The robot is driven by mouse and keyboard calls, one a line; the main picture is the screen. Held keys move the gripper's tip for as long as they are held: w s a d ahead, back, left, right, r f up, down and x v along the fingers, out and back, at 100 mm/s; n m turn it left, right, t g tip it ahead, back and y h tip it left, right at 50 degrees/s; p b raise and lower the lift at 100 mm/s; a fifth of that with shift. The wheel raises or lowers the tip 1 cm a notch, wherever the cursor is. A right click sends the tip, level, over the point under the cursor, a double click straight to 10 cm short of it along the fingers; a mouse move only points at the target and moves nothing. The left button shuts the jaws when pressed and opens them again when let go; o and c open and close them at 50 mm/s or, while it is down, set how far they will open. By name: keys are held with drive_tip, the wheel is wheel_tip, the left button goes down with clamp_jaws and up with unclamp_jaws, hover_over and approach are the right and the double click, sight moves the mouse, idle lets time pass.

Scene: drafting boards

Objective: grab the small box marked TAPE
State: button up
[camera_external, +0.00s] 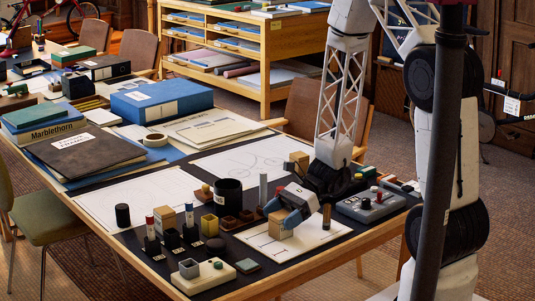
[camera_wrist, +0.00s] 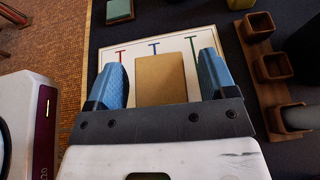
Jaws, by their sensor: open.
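A tan box (camera_external: 279,226) stands on a white card near the front right of the drafting board. It also shows in the wrist view (camera_wrist: 161,79), between the two blue fingers, with a gap on each side. No TAPE lettering is readable on its visible faces. My gripper (camera_external: 291,209) is open and low over the card, its blue fingers at the box; it also shows in the wrist view (camera_wrist: 167,66). Similar tan boxes stand at the front left (camera_external: 166,218) and behind my gripper (camera_external: 300,160); no marking can be read on them.
The white card (camera_external: 322,236) bears red, blue and green T-shaped marks. Brown open cups (camera_wrist: 273,67) stand close to its right in the wrist view. A black cup (camera_external: 228,192), a grey control box (camera_external: 371,207) and a cream button box (camera_external: 205,276) stand nearby.

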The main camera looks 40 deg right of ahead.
sight(282, 215)
drive_tip(key=c, duration=1)
drive_tip(key=shift+r, duration=0.25)
drive_tip(key=shift+r, duration=0.8)
drive_tip(key=shift+s+r, duration=0.2)
drive_tip(key=shift+r, duration=0.6)
drive_tip(key=s+d, duration=0.1)
drive_tip(key=s, duration=0.4)
drive_tip(key=s+r, duration=0.1)
drive_tip(key=s, duration=0.4)
drive_tip(key=s+d, duration=0.1)
drive_tip(key=s, duration=0.4)
drive_tip(key=shift+s+d+r, duration=0.15)
drive_tip(key=shift+s+d, duration=0.05)
drive_tip(key=shift+d, duration=0.1)
